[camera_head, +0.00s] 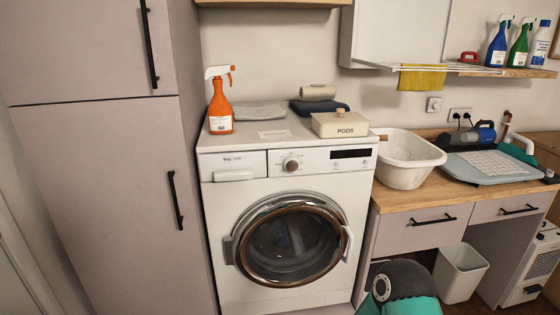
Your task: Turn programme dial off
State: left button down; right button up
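A white washing machine (285,210) stands in the middle of the view. Its programme dial (291,165) is a small round brownish knob on a pale ring, on the front control panel left of a dark display (350,154). The dial's pointer setting is too small to read. The round glass door (290,245) looks closed. Neither of my grippers is in view. Only a dark and teal part, likely one of my arms, shows at the bottom edge right of centre.
On the machine stand an orange spray bottle (220,105), folded cloths and a PODS box (340,124). Tall grey cupboards (95,140) flank it on the left. A worktop with a white basin (405,160) and a white bin (460,270) are on the right.

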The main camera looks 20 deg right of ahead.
aim_at(292, 163)
jog(key=u, duration=0.1)
jog(key=i, duration=0.85)
jog(key=z, duration=0.5)
